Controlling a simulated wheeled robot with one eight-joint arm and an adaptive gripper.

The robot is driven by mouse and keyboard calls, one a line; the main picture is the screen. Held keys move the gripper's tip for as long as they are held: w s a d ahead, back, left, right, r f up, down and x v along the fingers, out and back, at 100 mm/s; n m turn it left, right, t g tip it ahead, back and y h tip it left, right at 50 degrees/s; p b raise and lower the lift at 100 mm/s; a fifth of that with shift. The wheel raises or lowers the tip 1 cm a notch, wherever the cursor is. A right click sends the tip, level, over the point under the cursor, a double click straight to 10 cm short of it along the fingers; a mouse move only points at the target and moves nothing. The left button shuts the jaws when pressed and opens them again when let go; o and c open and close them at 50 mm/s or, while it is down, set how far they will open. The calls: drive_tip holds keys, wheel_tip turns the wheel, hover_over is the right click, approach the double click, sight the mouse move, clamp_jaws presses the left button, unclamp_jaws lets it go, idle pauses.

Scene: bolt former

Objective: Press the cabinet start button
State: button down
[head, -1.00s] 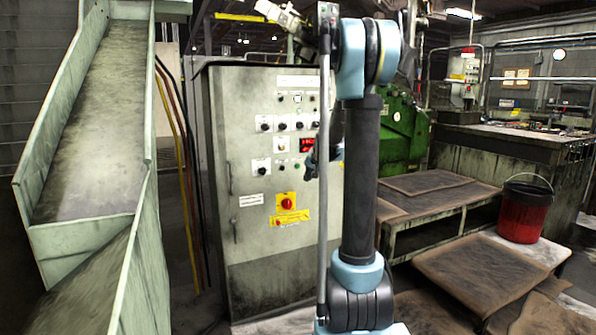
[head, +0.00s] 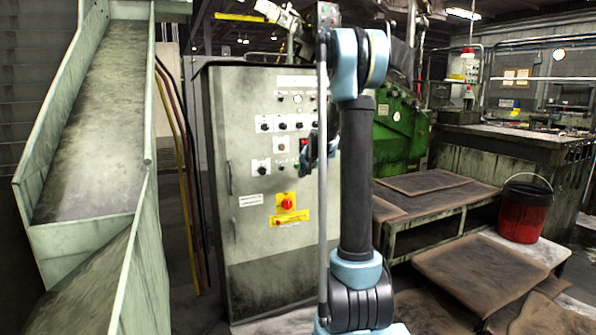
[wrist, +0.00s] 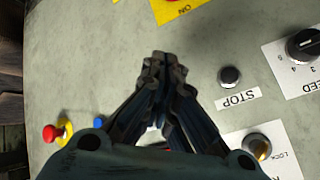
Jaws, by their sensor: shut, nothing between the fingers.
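The grey control cabinet (head: 262,222) stands left of my arm in the head view, its panel facing me. In the wrist view its panel (wrist: 60,60) fills most of the picture. My gripper (wrist: 160,62) is shut and empty, its fingertips pointing at the panel. In the head view my gripper (head: 305,160) overlaps the red display. Contact with the panel cannot be told.
A speed dial (wrist: 303,43) and a lock switch (wrist: 257,146) lie right of my gripper. A red emergency button (head: 287,204) is lower on the cabinet. A metal chute (head: 95,120) stands left; a low bench (head: 440,205) and red bucket (head: 525,210) stand right.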

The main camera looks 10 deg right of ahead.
sight(297, 166)
drive_tip(key=shift+w+a, duration=0.3)
drive_tip(key=shift+w, duration=0.55)
drive_tip(key=shift+w+a, duration=0.25)
drive_tip(key=shift+w, duration=0.6)
